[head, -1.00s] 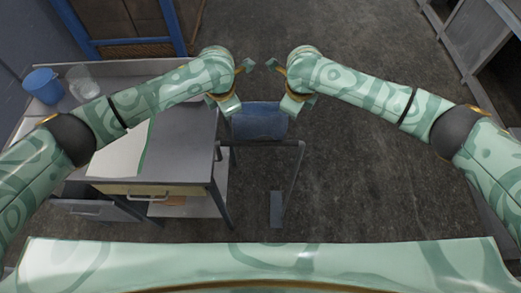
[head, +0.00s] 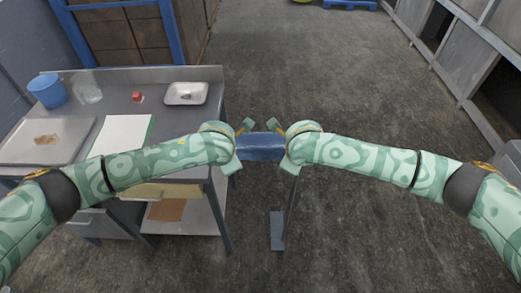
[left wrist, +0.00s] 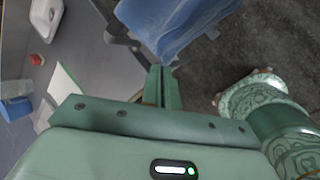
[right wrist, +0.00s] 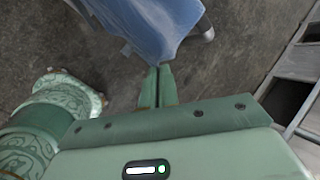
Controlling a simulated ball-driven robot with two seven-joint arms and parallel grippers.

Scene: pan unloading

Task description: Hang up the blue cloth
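The blue cloth (head: 261,148) is stretched between my two grippers in the head view, at a dark metal stand (head: 291,205). In the left wrist view the cloth (left wrist: 175,22) meets the tips of my left gripper (left wrist: 162,72), whose fingers are close together on its edge. In the right wrist view the cloth (right wrist: 160,28) likewise meets the tips of my right gripper (right wrist: 158,70), also closed. A grey bar end (right wrist: 208,32) shows just beside the cloth. The cloth lies at or over the bar; whether it hangs on both sides I cannot tell.
A grey table (head: 185,125) stands left, with a blue bucket (head: 48,90), a clear jar (head: 87,88), a small red object (head: 137,97), a white tray (head: 186,93) and a white board (head: 121,135). Shelving (head: 470,60) lines the right. The floor ahead is open.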

